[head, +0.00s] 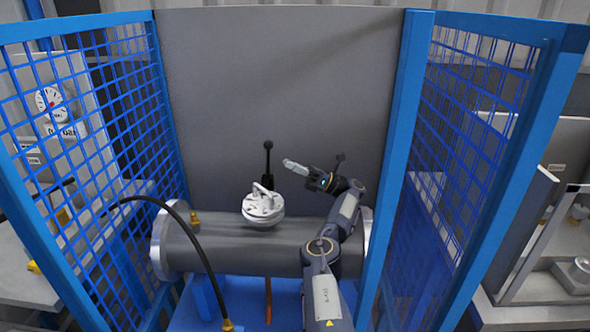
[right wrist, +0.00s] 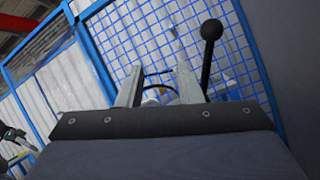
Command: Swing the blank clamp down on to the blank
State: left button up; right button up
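The blank (head: 263,206), a pale round disc with a raised grip, sits on top of the grey horizontal shell (head: 240,246). A black lever with a ball knob (head: 268,146), seemingly the clamp's handle, stands upright behind the blank. My right gripper (head: 290,166) is above and right of the blank, pointing left and holding nothing. In the right wrist view its two fingers (right wrist: 158,75) are apart, and a black ball-topped lever (right wrist: 211,30) shows outside them on the right. The clamp's lower part is hidden.
Blue mesh guards (head: 100,120) stand left and right (head: 470,130), with a grey back panel (head: 280,80). A black hose (head: 185,225) arches in front of the shell's left end. A second black knob (head: 340,157) shows behind my right wrist. Space above the blank is clear.

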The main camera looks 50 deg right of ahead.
pick_arm(q)
jog(key=f+b, duration=0.5)
jog(key=shift+s+a, duration=0.1)
jog(key=shift+s, duration=0.2)
pick_arm(e)
jog(key=s+a+r, duration=0.9)
jog(key=a+r, duration=0.2)
jog(key=r, duration=0.2)
jog(key=shift+a+r, duration=0.15)
jog(key=shift+w, duration=0.1)
